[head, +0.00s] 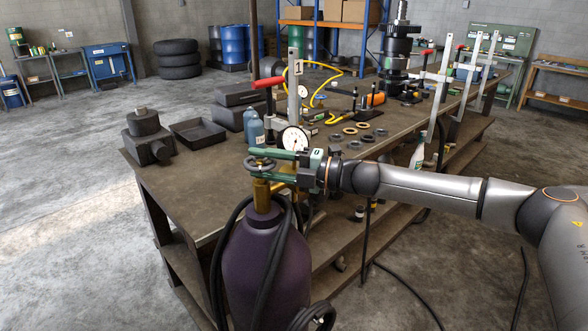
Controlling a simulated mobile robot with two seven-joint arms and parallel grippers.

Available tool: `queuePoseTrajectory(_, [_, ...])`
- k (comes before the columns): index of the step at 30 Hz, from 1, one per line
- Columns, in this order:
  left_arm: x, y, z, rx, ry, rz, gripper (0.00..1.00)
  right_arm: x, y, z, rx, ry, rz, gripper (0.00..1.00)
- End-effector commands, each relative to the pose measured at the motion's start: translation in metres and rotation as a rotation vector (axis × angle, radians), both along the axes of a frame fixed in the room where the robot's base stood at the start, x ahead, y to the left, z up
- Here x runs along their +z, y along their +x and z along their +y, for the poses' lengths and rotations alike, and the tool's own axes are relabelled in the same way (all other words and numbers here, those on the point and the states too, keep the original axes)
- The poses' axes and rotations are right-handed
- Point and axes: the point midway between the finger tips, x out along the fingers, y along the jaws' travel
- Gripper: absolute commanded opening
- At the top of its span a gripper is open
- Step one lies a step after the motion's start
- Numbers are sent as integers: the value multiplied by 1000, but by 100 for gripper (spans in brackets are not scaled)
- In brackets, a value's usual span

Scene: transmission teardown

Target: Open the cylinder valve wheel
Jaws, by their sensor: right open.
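The purple gas cylinder (262,262) stands upright in front of the workbench corner, with a black hose draped around it. On its brass valve (262,196) sits a small dark valve wheel (259,165). My right gripper (262,160) reaches in from the right, its green fingers level and extended to the wheel. The fingers are open, one towards the far side and one towards the near side of the wheel. Whether they touch its rim I cannot tell. The fingers partly cover the wheel. My left gripper is not in view.
The workbench (190,190) lies just behind the cylinder. A dial gauge (294,139) and a red-handled clamp (268,82) stand close behind my gripper. The floor at left is clear.

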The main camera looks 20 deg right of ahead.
Motion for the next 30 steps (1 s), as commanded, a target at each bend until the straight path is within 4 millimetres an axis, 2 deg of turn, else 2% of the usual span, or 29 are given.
queuePoseTrajectory(1, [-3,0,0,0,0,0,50,-1,-7,-10,-4,1,1,47])
queuePoseTrajectory(6, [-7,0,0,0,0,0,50,-1,-29,-37,-4,1,1,47])
queuePoseTrajectory(13, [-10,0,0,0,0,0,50,-1,-49,-62,-2,1,0,47])
queuePoseTrajectory(25, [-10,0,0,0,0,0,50,0,-56,-68,1,1,1,47])
queuePoseTrajectory(26, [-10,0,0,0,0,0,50,0,-56,-68,1,1,1,48])
queuePoseTrajectory(30, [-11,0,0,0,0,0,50,0,-53,-61,0,0,1,64])
